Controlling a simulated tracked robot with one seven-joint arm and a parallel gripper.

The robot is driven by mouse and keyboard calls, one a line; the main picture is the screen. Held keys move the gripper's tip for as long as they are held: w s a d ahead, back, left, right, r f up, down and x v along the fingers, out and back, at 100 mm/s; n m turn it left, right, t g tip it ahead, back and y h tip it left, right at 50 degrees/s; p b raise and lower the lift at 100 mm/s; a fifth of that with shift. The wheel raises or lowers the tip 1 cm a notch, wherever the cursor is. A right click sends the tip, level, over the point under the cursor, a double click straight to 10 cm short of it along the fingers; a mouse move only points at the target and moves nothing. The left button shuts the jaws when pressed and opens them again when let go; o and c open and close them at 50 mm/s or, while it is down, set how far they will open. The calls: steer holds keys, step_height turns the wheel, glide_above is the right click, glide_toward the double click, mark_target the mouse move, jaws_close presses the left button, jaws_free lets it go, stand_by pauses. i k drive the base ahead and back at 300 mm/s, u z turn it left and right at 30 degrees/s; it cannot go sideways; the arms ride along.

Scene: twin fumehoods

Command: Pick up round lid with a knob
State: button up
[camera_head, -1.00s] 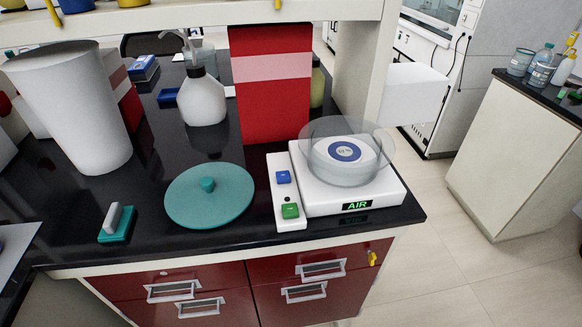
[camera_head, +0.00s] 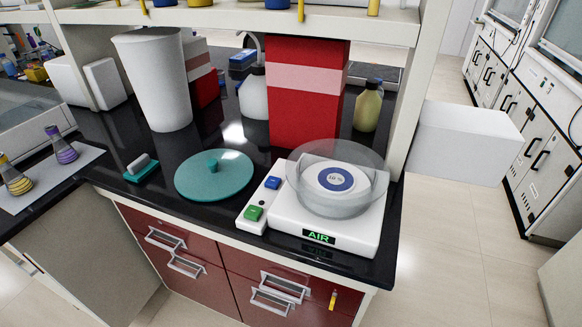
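The round teal lid (camera_head: 214,175) lies flat on the black bench top, with its small knob (camera_head: 212,164) standing up at the middle. It is in full view and nothing covers it. The white balance with a clear round cover is close on its right, and a small teal block with a grey handle is on its left. My gripper is not in view.
The balance (camera_head: 328,215) reads "AIR". The teal block (camera_head: 141,168), a tall white cylinder (camera_head: 158,80) and a red box (camera_head: 303,95) surround the lid. A shelf (camera_head: 210,20) overhangs the back. Flasks (camera_head: 62,147) stand at left. Floor is open at right.

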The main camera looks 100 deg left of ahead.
mark_target(216, 175)
steer(key=z, duration=0.25)
steer(key=i, duration=0.45)
steer(key=u, duration=2.55)
steer(key=i, duration=0.25)
steer(key=u, duration=2.4)
steer(key=k, duration=0.4)
steer(key=u, duration=0.35)
steer(key=i, duration=1.15)
steer(key=z, duration=0.1)
